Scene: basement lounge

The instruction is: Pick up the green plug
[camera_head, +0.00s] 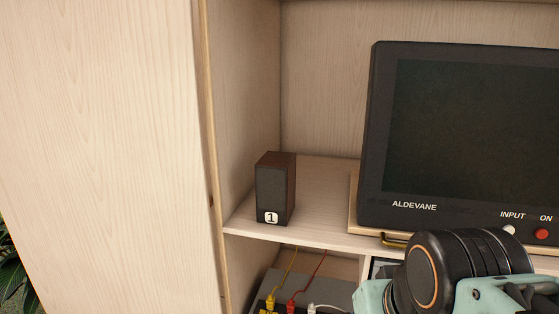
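No green plug shows in the head view. A yellow plug (270,302), a red plug (291,305) and a white plug (312,309) sit close together at the bottom edge, on the lower shelf. Cables run from them, and their lower ends are cut off by the frame. Part of my arm, black and teal, fills the bottom right corner. My gripper's fingertips are outside the picture.
A dark speaker marked 1 (276,190) stands on the upper shelf (322,212). A black television (377,143) stands to its right, above a brass handle (394,239). The cabinet's pale side panel (110,150) closes off the left.

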